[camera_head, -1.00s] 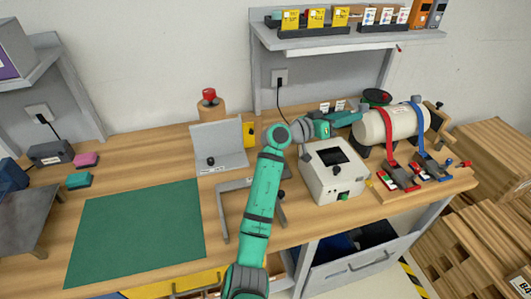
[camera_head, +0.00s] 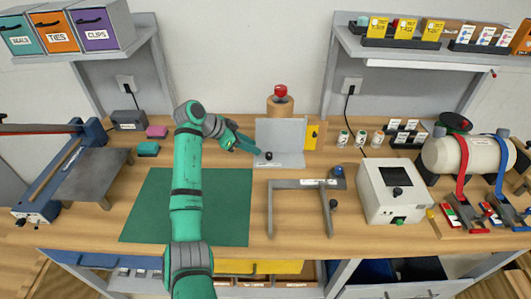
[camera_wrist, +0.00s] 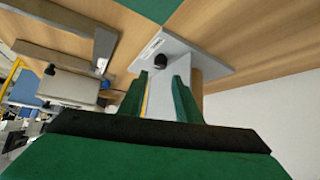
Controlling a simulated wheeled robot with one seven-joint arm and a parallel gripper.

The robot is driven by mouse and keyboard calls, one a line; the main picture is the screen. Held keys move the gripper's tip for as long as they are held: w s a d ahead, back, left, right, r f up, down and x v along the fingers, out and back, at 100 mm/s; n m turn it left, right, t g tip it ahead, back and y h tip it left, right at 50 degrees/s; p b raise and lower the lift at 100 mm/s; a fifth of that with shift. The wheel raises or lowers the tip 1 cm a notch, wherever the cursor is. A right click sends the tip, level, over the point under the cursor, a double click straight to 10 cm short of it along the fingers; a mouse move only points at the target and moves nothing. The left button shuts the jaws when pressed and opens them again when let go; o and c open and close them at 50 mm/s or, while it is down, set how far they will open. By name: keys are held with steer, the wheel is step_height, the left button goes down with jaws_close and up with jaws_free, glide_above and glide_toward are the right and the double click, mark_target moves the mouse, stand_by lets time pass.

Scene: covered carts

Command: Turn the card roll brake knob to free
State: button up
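A black knob (camera_head: 268,156) sits on the base of a grey angled stand (camera_head: 281,138) at the back of the bench. I cannot tell if it is the card roll brake knob; no marking on it is readable. The knob (camera_wrist: 102,66) also shows in the wrist view, on the grey plate (camera_wrist: 165,50). My gripper (camera_head: 255,151) is just left of the stand, its fingertips close to the knob. In the wrist view my gripper (camera_wrist: 158,82) is open, with an empty gap between the fingers, and the knob lies outside them. No card roll is clearly identifiable.
A grey bracket frame (camera_head: 272,205) with dark knobs is in front. A white box machine (camera_head: 392,205) and a strapped cylinder (camera_head: 465,156) are at right. The green mat (camera_head: 222,215) is clear.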

mark_target(269, 154)
steer(key=x, duration=0.8)
steer(key=shift+d+f, duration=0.1)
steer(key=shift+c, duration=0.5)
jaws_close()
